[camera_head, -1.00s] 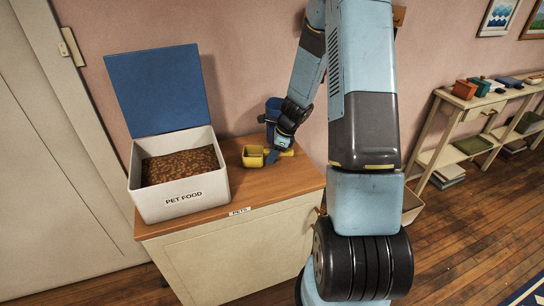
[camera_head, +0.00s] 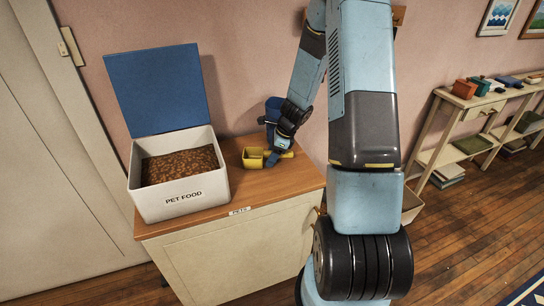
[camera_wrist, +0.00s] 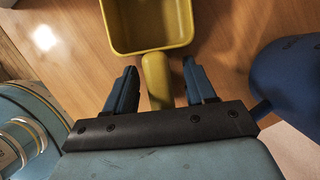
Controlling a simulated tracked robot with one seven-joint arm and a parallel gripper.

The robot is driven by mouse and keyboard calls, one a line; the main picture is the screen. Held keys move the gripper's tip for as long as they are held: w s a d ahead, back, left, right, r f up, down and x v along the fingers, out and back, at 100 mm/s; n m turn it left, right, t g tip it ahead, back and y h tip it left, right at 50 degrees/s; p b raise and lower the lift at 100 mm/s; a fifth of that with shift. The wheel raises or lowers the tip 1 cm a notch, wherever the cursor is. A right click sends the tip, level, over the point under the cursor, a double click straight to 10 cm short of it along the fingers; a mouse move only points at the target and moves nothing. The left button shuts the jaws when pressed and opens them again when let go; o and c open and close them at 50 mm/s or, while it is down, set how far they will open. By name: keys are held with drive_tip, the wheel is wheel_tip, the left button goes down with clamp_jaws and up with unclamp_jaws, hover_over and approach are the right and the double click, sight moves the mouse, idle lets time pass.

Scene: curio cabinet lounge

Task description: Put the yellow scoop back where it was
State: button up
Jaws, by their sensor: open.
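The yellow scoop (camera_head: 253,157) rests on the wooden top of the cabinet (camera_head: 225,219), right of the pet food bin. In the wrist view the yellow scoop (camera_wrist: 145,22) shows its hollow cup at the top and its handle pointing toward me. My gripper (camera_head: 273,158) is low over the cabinet top at the scoop. In the wrist view my gripper (camera_wrist: 162,78) is open, with one finger on each side of the handle and a gap visible on both sides. The white pet food bin (camera_head: 180,195) stands with its blue lid (camera_head: 158,90) up and brown kibble inside.
A dark blue object (camera_head: 272,108) stands behind my gripper; it also shows at the right of the wrist view (camera_wrist: 292,80). The wooden top is bare in front of the scoop. A shelf (camera_head: 455,108) with small boxes stands along the right wall.

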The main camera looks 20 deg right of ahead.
drive_tip(key=v, duration=1.2)
drive_tip(key=s+a+r+n+t+h, duration=0.1)
drive_tip(key=s+a+r+n, duration=0.4)
drive_tip(key=r, duration=0.4)
drive_tip(key=s+a+r+n+h, duration=0.1)
drive_tip(key=s+a+r+n, duration=0.1)
drive_tip(key=s+r+n, duration=0.6)
drive_tip(key=s+a+r+n+t+h, duration=0.1)
drive_tip(key=s+r+n, duration=0.3)
drive_tip(key=s, duration=0.3)
drive_tip(key=s+a+r+n+t+h, duration=0.1)
drive_tip(key=s+r+n, duration=0.4)
drive_tip(key=s, duration=0.2)
drive_tip(key=shift+r+n+t, duration=0.15)
drive_tip(key=shift+n+t, duration=0.15)
drive_tip(key=shift+t, duration=0.1)
drive_tip(key=shift+s+a, duration=0.1)
drive_tip(key=shift+s, duration=0.05)
